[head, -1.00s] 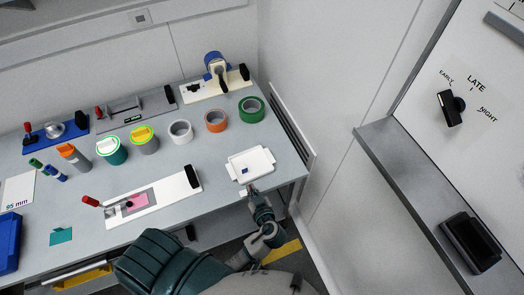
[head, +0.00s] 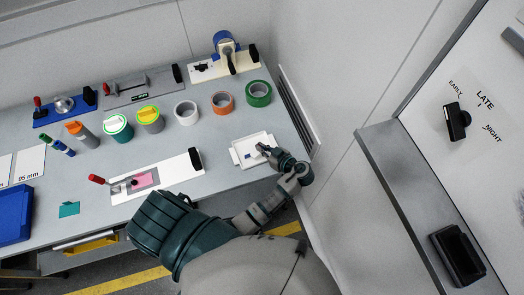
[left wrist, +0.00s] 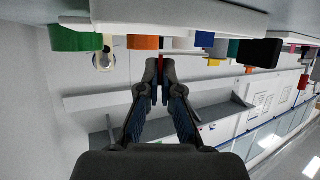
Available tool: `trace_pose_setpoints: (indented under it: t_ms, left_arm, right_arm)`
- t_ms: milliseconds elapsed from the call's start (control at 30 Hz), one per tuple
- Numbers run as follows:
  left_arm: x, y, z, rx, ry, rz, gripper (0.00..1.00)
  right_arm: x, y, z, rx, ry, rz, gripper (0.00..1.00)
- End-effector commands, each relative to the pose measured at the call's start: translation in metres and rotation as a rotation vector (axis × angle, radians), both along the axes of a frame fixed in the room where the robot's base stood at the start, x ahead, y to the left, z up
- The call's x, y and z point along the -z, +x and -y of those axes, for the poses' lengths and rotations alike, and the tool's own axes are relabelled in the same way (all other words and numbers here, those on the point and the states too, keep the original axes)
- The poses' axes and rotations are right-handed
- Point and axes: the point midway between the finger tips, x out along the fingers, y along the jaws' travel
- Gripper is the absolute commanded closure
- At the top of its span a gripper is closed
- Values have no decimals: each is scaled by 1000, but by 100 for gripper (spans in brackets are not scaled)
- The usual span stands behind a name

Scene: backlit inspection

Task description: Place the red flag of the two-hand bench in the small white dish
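The small white dish (head: 240,163) lies on the bench top near its right end, with a small dark blue patch (head: 247,156) inside. My left gripper (head: 262,148) is over the right part of the dish. In the left wrist view its fingertips (left wrist: 160,68) are close together, with a thin reddish sliver between them, which appears to be the red flag; most of it is hidden. The two-hand bench (head: 174,174) is a white board with a red-knobbed lever (head: 97,179), a pink plate (head: 144,180) and a black block (head: 196,160). My right gripper is not in view.
Green (head: 258,93), orange (head: 222,103) and white (head: 187,112) rolls stand behind the dish. A wall with a vent (head: 297,110) borders the bench's right end. A grey shelf (head: 400,190) stands further right. The bench surface between dish and two-hand bench is clear.

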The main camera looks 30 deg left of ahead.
Motion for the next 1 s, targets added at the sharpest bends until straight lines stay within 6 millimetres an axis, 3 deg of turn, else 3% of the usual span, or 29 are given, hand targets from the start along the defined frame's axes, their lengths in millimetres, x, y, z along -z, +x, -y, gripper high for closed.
trace_pose_setpoints:
  t_ms: [300,500,633,1000]
  left_arm:
    - [35,3,-2,1,0,-4,100]
    - [37,3,-2,1,-2,-3,100]
    - [37,2,-2,1,-1,-2,70]
    - [35,2,3,2,-3,-2,69]
  right_arm:
    - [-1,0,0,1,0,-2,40]
    - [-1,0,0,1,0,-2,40]
    - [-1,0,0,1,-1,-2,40]
    - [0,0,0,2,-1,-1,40]
